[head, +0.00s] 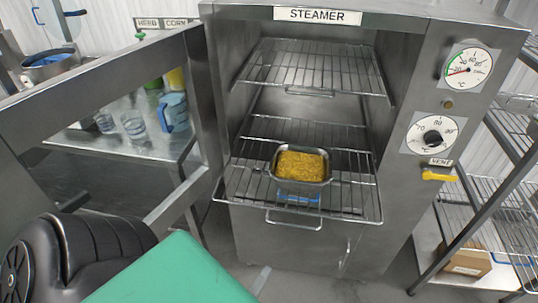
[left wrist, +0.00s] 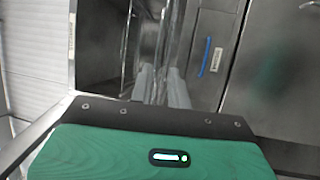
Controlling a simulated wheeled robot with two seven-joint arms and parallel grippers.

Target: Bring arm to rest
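My left arm comes in at the lower left of the head view, with a black joint and the green body of the left gripper (head: 175,275). That green body, with a black edge and a small lit panel, also fills the bottom of the left wrist view (left wrist: 150,150). My right gripper is in neither view. The steamer (head: 420,190) is open. A metal pan of yellow grains (head: 302,166) rests on its pulled-out lower wire rack (head: 345,205), apart from my left gripper.
A wire shelf unit (head: 500,200) with a cardboard box (head: 468,261) stands at the right.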

